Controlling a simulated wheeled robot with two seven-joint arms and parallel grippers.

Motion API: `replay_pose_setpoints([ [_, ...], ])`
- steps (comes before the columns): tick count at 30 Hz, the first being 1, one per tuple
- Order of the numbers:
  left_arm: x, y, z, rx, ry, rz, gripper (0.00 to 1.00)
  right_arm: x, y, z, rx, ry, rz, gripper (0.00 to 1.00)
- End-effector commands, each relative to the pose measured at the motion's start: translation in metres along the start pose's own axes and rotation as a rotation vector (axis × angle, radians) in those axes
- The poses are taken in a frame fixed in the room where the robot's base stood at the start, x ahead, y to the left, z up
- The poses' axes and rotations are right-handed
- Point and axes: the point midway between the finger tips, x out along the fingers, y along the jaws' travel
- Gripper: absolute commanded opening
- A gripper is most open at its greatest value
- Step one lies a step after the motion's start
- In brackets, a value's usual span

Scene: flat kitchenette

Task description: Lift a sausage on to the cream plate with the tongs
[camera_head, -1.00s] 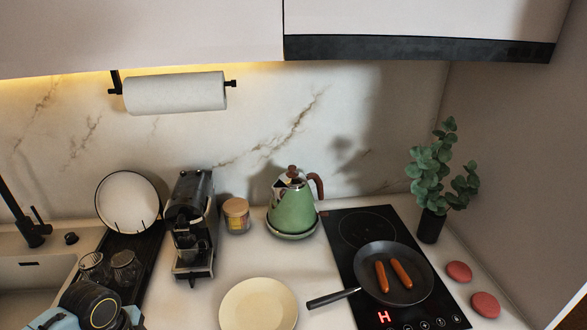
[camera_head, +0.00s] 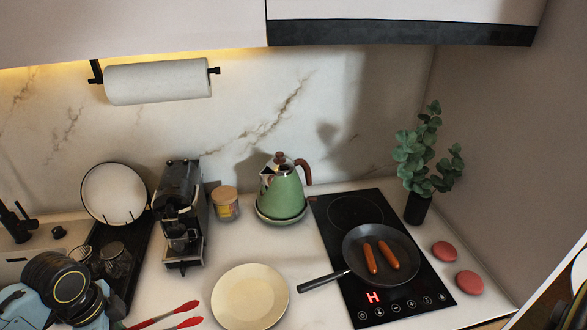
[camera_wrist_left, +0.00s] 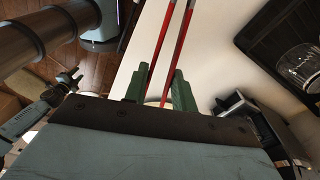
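The tongs (camera_head: 178,313) show two red arms, spread apart, at the bottom left of the head view. Two sausages (camera_head: 370,258) (camera_head: 389,255) lie side by side in the dark frying pan (camera_head: 407,243). The cream plate (camera_head: 226,308) is empty. My right gripper (camera_wrist_left: 70,82) shows small at the left of the left wrist view.
The pan sits on the black hob (camera_head: 437,288), its handle (camera_head: 322,282) pointing towards the plate. A green kettle (camera_head: 281,195), a jar (camera_head: 225,205) and a coffee machine (camera_head: 184,230) stand behind. A potted plant (camera_head: 418,207) and two red round pieces (camera_head: 445,252) (camera_head: 470,283) are right.

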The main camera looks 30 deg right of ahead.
Motion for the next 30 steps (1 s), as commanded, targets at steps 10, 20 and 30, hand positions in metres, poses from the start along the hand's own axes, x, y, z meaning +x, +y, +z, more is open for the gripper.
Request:
replay_pose_setpoints([
  [10, 0.013, 0.009, 0.036, -0.727, -0.011, -0.056, 0.23, 0.082, -0.001, 0.008, 0.0, 0.0, 0.0, 0.36],
  [20, 0.015, 0.028, 0.066, -1.37, 0.001, -0.132, 0.23, 0.141, -0.002, 0.013, 0.0, -0.001, 0.0, 0.36],
  [30, 0.013, 0.038, 0.076, -1.623, 0.015, -0.167, 0.23, 0.157, -0.002, 0.015, 0.0, -0.001, 0.0, 0.36],
])
